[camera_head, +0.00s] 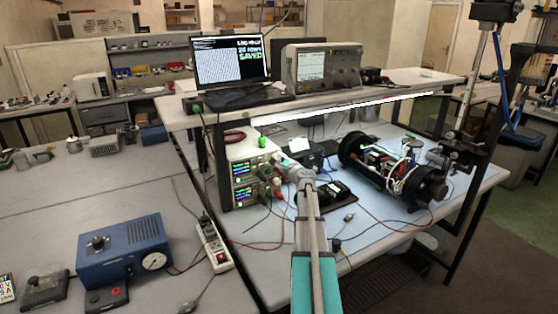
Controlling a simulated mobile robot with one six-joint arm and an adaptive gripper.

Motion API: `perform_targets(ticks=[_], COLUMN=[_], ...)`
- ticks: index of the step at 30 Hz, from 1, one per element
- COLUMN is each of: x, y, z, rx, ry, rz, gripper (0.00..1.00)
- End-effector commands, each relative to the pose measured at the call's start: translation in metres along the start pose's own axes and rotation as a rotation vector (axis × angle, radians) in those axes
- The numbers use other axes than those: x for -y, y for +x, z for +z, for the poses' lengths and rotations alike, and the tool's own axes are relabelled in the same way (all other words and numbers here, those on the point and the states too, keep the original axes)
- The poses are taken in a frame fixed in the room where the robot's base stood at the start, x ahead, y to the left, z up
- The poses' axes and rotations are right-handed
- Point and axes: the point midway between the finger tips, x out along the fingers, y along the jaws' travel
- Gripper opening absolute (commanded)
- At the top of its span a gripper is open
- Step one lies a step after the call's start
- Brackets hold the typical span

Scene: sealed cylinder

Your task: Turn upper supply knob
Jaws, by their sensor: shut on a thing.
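Two stacked bench power supplies with lit green displays stand under the shelf at the left end of the bench, the upper supply (246,164) on the lower supply (246,191). My arm reaches up from the bottom of the picture, and my gripper (281,160) is at the right side of the upper supply's front. The gripper is shut on what looks like the upper supply knob, which its fingers mostly hide. The fingertips are too small to show the exact grip.
An opened black cylinder (432,187) with exposed electronics lies on the bench to the right. A laptop (230,62) and an oscilloscope (322,67) stand on the shelf above. Cables hang by the supplies. A blue box with a gauge (122,249) and a power strip (214,243) are front left.

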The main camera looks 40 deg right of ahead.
Motion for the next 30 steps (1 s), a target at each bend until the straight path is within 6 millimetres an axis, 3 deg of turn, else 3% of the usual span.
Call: perform_targets(ticks=[9,24,25,30], x=[0.0007,0.0007,0.0006,0.0004], y=[0.0007,0.0007,0.0007,0.0005], z=[-0.001,-0.0009,-0.0009,-0.0006], rx=[-0.002,-0.002,-0.002,-0.001], ry=[0.147,0.171,0.171,0.17], rz=[-0.002,-0.002,-0.002,-0.001], gripper=[0.0,0.0,0.43,0.73])
